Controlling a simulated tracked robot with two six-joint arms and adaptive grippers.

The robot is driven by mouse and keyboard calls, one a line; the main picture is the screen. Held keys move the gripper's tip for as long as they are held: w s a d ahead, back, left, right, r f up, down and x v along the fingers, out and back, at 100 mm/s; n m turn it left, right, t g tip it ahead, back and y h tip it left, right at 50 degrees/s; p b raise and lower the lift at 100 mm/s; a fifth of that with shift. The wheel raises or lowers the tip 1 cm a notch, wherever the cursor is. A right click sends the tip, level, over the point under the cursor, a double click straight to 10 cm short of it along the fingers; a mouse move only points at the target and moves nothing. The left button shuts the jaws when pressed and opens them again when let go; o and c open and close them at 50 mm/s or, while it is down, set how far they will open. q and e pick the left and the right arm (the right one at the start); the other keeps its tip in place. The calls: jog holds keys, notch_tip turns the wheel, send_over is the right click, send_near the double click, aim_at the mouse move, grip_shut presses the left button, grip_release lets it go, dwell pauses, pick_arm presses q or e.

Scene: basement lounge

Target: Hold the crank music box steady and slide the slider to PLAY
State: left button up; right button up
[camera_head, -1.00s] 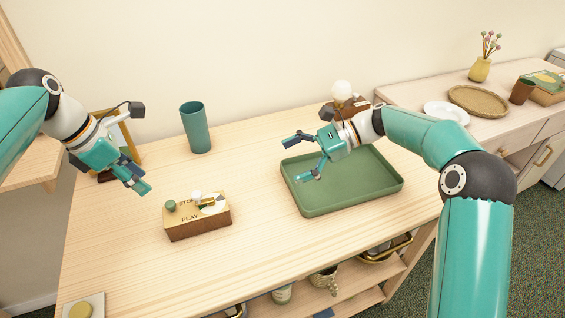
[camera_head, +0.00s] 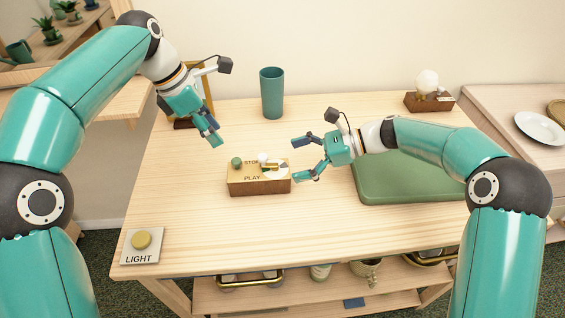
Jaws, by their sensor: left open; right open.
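The crank music box (camera_head: 258,184) is a small wooden box on the table, with STOP and PLAY lettering on its top. A green knob (camera_head: 236,162) sits at the STOP end of its top, at the back left, and a small white knob with a crank (camera_head: 264,160) is beside it. My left gripper (camera_head: 211,139) is open, above and behind the box's left side, apart from it. My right gripper (camera_head: 300,160) is open just right of the box, its fingers pointing left toward it. Neither visibly holds anything.
A green tray (camera_head: 400,192) lies right of the box, partly behind my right arm. A teal cup (camera_head: 272,92) stands behind, and a bulb lamp (camera_head: 428,86) at the back right. A LIGHT button plate (camera_head: 140,246) is at the front left. The table's front middle is clear.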

aim_at(278, 164)
jog(key=shift+x, duration=2.05)
